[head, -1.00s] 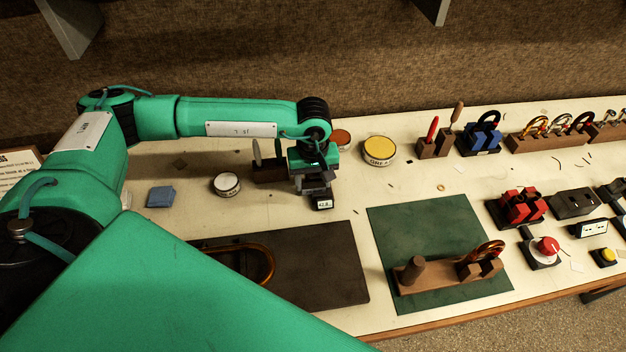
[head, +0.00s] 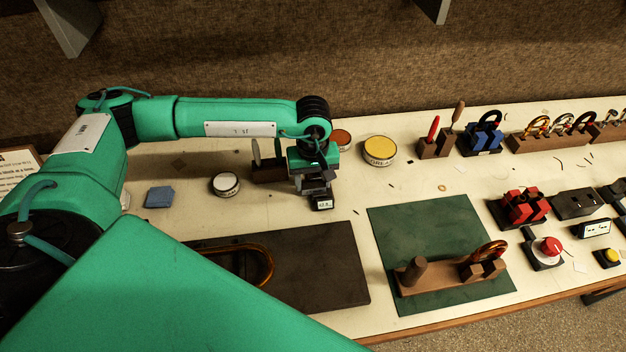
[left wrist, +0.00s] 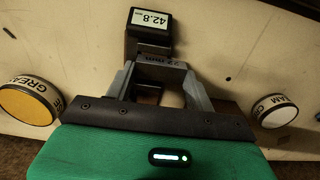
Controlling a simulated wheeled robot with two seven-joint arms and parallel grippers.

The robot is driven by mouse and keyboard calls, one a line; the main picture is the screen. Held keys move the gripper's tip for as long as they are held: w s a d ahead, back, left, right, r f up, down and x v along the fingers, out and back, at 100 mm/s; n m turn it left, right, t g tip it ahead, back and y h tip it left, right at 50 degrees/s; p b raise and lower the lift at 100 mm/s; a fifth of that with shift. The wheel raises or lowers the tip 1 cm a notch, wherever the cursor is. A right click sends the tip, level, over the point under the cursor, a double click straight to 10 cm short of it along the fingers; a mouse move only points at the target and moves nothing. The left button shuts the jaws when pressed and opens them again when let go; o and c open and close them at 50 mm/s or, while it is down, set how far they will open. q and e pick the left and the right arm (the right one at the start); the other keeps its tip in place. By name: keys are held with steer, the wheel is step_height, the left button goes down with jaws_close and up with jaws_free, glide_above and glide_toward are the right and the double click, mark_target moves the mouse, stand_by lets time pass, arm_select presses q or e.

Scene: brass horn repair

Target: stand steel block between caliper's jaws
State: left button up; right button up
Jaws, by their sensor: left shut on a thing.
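My left gripper (left wrist: 160,82) is shut on the steel block (left wrist: 162,62), a grey block whose face reads "22 mm" in the left wrist view. In the head view my left gripper (head: 313,182) points down at the caliper, and the block is hard to make out. The caliper's display (left wrist: 150,21) reads 42.8 mm just beyond the block; it also shows in the head view (head: 322,203). Dark caliper parts show beside and under the block. Whether the block touches the jaws or the caliper's base is hidden. My right gripper is not in view.
A white-lidded tin (head: 226,184) and a yellow-lidded tin (head: 380,150) flank the gripper. A wooden tool holder (head: 268,172) stands close on its left. A dark mat (head: 330,270) and a green mat (head: 400,225) lie in front, with a wooden fixture (head: 440,280) on the green one.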

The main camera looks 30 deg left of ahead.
arm_select(q)
steer(key=o, duration=1.2)
steer(key=shift+c, duration=0.2)
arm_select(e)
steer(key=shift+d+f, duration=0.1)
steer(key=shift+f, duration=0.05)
arm_select(q)
steer(key=shift+r, duration=0.1)
step_height(320, 180, up, 14)
steer(key=b, duration=0.3)
steer(key=shift+f, duration=0.2)
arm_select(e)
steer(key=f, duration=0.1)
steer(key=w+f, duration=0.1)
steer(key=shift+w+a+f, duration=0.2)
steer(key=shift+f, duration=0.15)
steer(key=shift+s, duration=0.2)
